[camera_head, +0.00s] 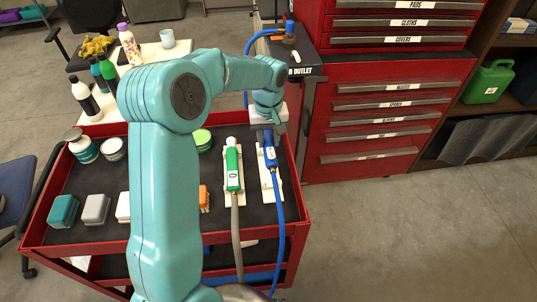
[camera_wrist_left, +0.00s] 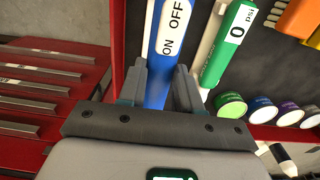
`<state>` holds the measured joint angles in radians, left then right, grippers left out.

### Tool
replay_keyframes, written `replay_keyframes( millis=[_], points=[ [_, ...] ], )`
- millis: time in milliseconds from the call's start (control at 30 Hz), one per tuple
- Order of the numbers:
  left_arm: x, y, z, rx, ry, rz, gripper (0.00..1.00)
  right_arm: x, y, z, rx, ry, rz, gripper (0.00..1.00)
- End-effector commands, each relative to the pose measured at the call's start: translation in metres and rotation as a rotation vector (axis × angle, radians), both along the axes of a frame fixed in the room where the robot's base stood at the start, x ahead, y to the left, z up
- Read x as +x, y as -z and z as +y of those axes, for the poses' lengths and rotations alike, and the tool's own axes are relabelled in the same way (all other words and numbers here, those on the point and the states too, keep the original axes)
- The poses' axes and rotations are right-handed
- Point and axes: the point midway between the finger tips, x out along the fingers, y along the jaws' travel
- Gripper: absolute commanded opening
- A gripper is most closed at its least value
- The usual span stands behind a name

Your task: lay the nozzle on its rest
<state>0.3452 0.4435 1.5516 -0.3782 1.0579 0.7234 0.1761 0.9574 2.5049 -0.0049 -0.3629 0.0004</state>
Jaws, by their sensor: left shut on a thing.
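The blue nozzle (camera_head: 270,153) with a white label is over its cream rest (camera_head: 267,196) on the red cart, in line with it. I cannot tell whether it touches the rest. A blue hose runs from its near end. My left gripper (camera_head: 268,124) is shut on the nozzle near its far end. In the left wrist view, the nozzle (camera_wrist_left: 173,38) shows an ON OFF label and lies between the two fingers of the gripper (camera_wrist_left: 158,88). My right gripper is not in view.
A green nozzle (camera_head: 233,168) with a grey hose lies on a cream rest just left. The cart's dark top (camera_head: 88,176) also holds blocks, jars and round tins. A red drawer cabinet (camera_head: 375,120) stands right behind. Floor at right is clear.

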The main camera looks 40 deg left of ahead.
Motion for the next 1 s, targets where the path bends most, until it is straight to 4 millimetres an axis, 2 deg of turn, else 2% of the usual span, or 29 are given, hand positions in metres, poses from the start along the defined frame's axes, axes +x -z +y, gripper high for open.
replay_keyframes(
  millis=[100, 267, 400, 500, 767, 1000],
  points=[
    [0.0, 0.02, 0.0, -0.002, -0.001, 0.001, 0.03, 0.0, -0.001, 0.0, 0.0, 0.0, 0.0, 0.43],
    [0.001, 0.035, 0.001, -0.001, -0.001, 0.001, 0.03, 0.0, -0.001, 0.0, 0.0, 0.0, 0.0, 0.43],
    [0.001, 0.059, 0.001, -0.001, 0.0, 0.003, 0.03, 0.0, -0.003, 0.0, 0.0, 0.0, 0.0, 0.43],
    [0.001, 0.069, 0.001, -0.001, -0.001, 0.001, 0.03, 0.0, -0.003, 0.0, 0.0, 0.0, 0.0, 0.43],
    [0.001, 0.071, 0.001, 0.0, -0.001, -0.001, 0.03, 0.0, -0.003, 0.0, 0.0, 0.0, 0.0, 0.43],
    [0.001, 0.079, 0.001, 0.0, 0.0, -0.001, 0.03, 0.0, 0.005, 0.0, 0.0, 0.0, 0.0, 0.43]
  ],
)
